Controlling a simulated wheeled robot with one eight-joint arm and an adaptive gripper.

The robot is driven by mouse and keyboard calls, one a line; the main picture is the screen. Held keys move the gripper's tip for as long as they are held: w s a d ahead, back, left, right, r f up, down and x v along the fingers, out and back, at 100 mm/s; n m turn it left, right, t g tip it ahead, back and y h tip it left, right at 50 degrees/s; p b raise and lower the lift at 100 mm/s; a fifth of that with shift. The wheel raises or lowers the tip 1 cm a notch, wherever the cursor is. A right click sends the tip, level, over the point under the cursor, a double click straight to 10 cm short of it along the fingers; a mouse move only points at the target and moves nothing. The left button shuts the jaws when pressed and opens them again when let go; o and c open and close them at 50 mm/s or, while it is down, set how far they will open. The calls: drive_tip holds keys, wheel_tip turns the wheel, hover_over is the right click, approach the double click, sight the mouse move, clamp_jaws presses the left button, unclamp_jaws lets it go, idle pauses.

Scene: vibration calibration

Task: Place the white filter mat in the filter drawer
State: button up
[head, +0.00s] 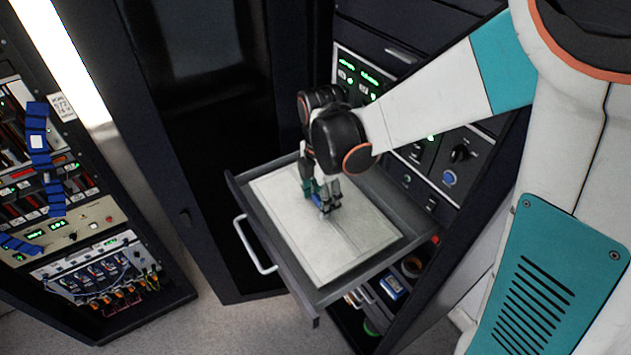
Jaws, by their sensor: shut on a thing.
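The white filter mat (356,241) is a flat pale rectangle. It lies within the outline of the open filter drawer (331,292), lined up with its walls. I cannot tell whether it rests on the drawer floor or hangs slightly above it. My gripper (326,206) points down over the middle of the mat and is shut on it, with a small blue part showing between the fingers. The fingers hide the exact grip point.
The drawer's pale handle (256,245) faces front left. A control panel (434,160) with green lights and knobs stands behind the drawer. Below it is an open shelf with small items (392,287). Grey floor shows between.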

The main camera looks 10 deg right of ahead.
drive_tip(key=shift+w+f, duration=0.2)
drive_tip(key=shift+f, duration=0.7)
drive_tip(key=shift+s, duration=0.1)
drive_tip(key=shift+f, duration=0.15)
drive_tip(key=o, duration=1.1)
drive_tip(key=shift+o, duration=0.2)
